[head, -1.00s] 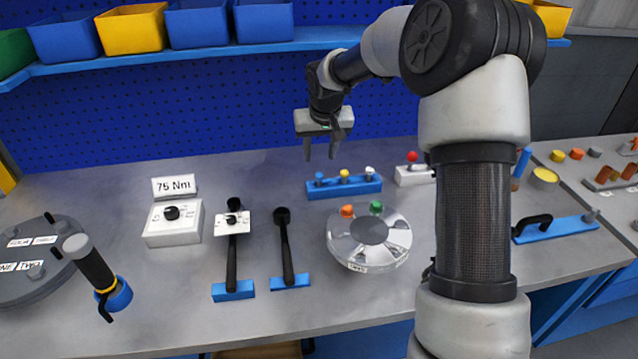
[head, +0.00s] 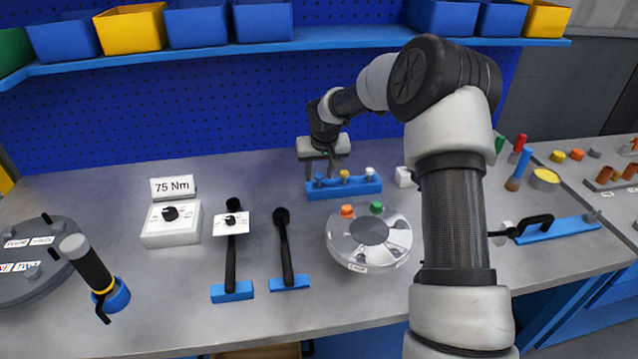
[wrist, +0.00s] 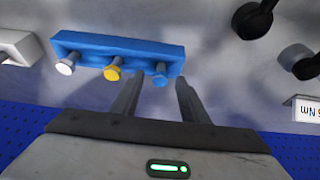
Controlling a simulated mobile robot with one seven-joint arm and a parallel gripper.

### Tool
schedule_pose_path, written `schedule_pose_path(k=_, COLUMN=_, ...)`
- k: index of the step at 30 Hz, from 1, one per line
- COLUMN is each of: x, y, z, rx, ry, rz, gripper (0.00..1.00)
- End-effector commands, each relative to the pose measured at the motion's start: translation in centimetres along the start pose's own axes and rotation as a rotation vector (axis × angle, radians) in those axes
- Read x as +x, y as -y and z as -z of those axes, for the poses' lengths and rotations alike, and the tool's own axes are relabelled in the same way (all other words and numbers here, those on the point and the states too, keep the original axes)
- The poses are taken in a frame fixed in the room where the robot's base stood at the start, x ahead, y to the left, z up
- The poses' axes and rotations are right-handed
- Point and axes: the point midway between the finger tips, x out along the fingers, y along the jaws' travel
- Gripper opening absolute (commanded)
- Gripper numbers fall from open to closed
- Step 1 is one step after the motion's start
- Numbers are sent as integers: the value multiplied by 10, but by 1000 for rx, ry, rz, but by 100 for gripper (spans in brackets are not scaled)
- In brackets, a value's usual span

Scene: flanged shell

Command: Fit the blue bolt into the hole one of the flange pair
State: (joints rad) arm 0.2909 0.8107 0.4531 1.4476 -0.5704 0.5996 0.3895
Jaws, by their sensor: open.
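The blue bolt (head: 319,180) stands at the left end of a blue rack (head: 350,188), beside a yellow bolt (head: 344,176) and a white bolt (head: 369,174). In the wrist view the blue bolt (wrist: 160,76) lies between the fingers' lines, just past their tips. My gripper (head: 322,168) is open above the rack's left end; in the wrist view its fingers (wrist: 158,84) are apart and empty. The grey round flange pair (head: 32,285) is at the far left, with white labels, one reading TWO and another partly cut off. The cut-off label's hole is not clear.
A silver disc (head: 335,243) with an orange and a green peg stands right of two black-handled tools in blue stands. A 75 Nm sign (head: 173,188), a dial box (head: 172,236) and an upright black tool (head: 90,265) stand at left.

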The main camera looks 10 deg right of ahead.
Motion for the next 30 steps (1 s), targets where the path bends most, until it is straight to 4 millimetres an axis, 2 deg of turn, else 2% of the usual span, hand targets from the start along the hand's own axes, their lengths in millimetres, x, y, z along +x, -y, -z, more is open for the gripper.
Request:
schedule_pose_path(k=1, x=0, y=0, z=0, rx=0, ry=0, rz=0, gripper=41)
schedule_pose_path(k=7, x=0, y=0, z=0, rx=0, ry=1, rz=0, gripper=7)
schedule_pose_path(k=9, x=0, y=0, z=0, rx=0, ry=1, rz=0, gripper=0)
schedule_pose_path(k=16, x=-2, y=0, z=1, rx=0, ry=-1, rz=0, gripper=0)
schedule_pose_path(k=19, x=-10, y=0, z=4, rx=0, ry=-2, rz=-1, gripper=0)
schedule_pose_path(k=30, x=-74, y=0, z=31, rx=0, ry=-3, rz=0, gripper=0)
